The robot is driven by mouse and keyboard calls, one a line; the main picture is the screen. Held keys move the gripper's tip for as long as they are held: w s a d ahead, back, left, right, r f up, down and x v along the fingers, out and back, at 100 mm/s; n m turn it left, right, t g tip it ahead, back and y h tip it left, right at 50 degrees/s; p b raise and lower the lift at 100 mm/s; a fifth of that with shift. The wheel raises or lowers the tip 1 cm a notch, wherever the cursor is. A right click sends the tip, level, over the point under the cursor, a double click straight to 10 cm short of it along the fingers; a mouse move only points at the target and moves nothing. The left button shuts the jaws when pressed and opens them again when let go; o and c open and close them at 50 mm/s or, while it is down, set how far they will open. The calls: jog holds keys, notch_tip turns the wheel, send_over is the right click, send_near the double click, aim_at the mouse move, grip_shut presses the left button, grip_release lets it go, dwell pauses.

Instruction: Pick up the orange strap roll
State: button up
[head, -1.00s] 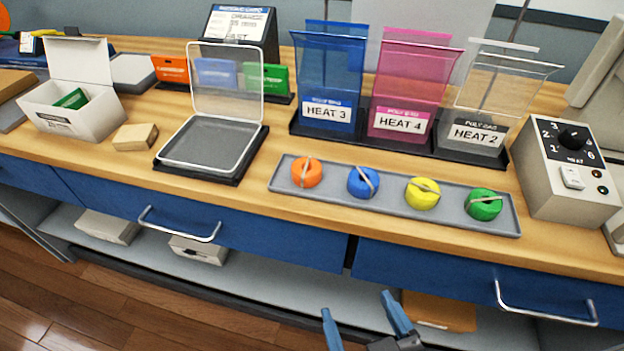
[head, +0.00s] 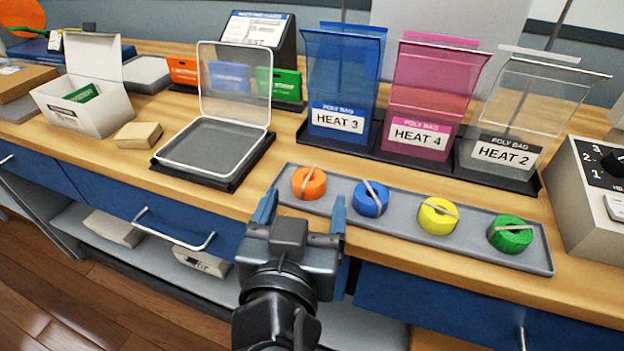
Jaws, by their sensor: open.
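The orange strap roll (head: 309,184) lies at the left end of a long grey tray (head: 404,222) on the wooden counter. A pale band crosses its top. My gripper (head: 302,206) is open and empty, with its two blue fingers pointing toward the orange roll. In the picture the fingertips sit just below the roll, one to each side of it. I cannot tell how high the fingers are above the counter.
Blue (head: 371,198), yellow (head: 438,216) and green (head: 510,234) rolls share the tray. Behind stand upright poly bag holders (head: 342,95). An open clear-lidded box (head: 212,147) is to the left, a control box (head: 590,195) to the right.

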aim_at(306, 185)
jog(key=x, duration=0.5)
jog(key=shift+w+a+f+p, duration=0.2)
jog(key=shift+a+f+p, duration=0.05)
jog(key=shift+a+p, duration=0.05)
jog(key=c, duration=1.1)
